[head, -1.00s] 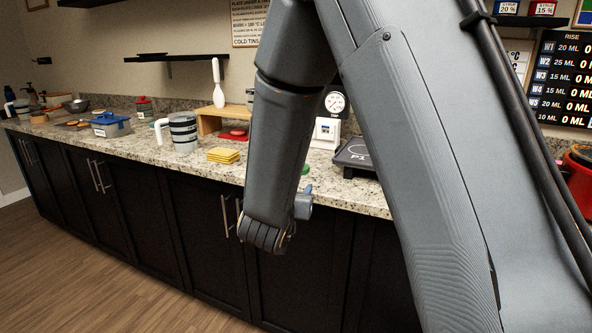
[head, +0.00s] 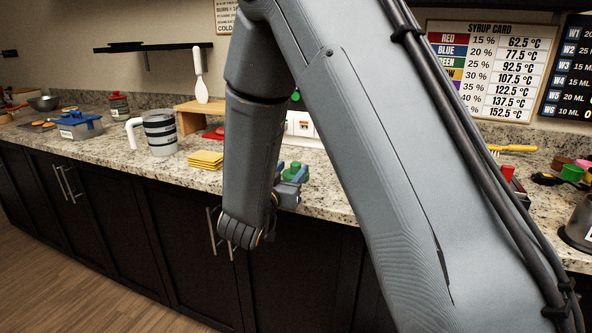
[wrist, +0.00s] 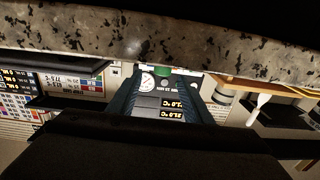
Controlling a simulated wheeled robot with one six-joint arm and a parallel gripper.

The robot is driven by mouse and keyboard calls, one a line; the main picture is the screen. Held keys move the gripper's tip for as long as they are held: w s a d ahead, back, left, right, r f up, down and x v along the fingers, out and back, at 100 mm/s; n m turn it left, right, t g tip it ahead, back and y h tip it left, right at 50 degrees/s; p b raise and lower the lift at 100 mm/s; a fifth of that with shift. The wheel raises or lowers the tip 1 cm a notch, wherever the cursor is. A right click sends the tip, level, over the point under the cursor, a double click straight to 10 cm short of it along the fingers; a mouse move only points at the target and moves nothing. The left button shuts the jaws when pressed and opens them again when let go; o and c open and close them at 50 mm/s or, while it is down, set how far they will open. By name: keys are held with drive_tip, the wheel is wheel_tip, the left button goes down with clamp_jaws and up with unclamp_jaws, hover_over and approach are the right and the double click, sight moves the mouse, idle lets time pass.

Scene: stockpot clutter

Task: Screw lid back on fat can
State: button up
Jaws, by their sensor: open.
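My gripper (head: 292,180) hangs in front of the counter's front edge, partly hidden by my arm. In the wrist view its two dark jaws (wrist: 165,95) are apart with nothing held between them. A green object (head: 295,168) lies on the counter behind the gripper; a green patch also shows between the jaws in the wrist view (wrist: 165,71). I cannot pick out the fat can or its lid with certainty. A red lidded canister (head: 118,105) stands at the back left, and a steel vessel with a label (head: 579,228) is cut off at the right edge.
The granite counter (head: 120,145) holds a banded jug (head: 160,134), yellow squares (head: 206,159), a blue-lidded box (head: 80,126) and a wooden stand (head: 188,115). Coloured cups (head: 572,172) lie at right. Dark cabinets (head: 130,230) stand below; the floor (head: 60,295) is clear.

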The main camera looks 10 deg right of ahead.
sight(294, 166)
drive_tip(key=p+x, duration=0.1)
drive_tip(key=x, duration=0.4)
drive_tip(key=shift+w+f, duration=0.15)
drive_tip(key=shift+a, duration=0.1)
drive_tip(key=c, duration=1.2)
